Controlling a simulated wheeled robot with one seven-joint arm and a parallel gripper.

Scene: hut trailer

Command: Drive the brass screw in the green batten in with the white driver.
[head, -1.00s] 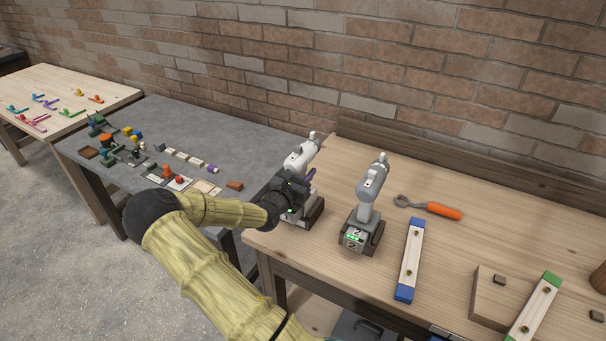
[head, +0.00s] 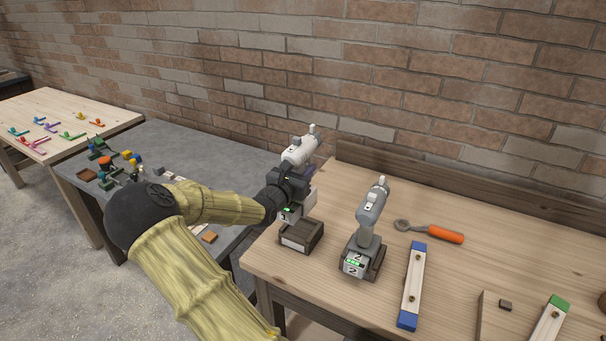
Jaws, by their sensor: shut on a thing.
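The white driver (head: 299,151) is upright in the head view, with a battery marked 1 at its foot. My gripper (head: 291,184) is shut on its handle and holds it just above its dark dock (head: 301,238). The gripper hides part of the handle. The green batten (head: 548,325) is at the lower right, a pale strip with a green end, cut off by the picture edge. A brass screw (head: 556,314) shows on it near the green end. How far the screw stands out is too small to tell.
A grey driver (head: 370,210) marked 2 stands in its dock close to the right. A blue-ended batten (head: 413,285) and an orange-handled wrench (head: 440,233) lie beyond it. A wooden block (head: 490,317) is beside the green batten. The brick wall rises behind the bench.

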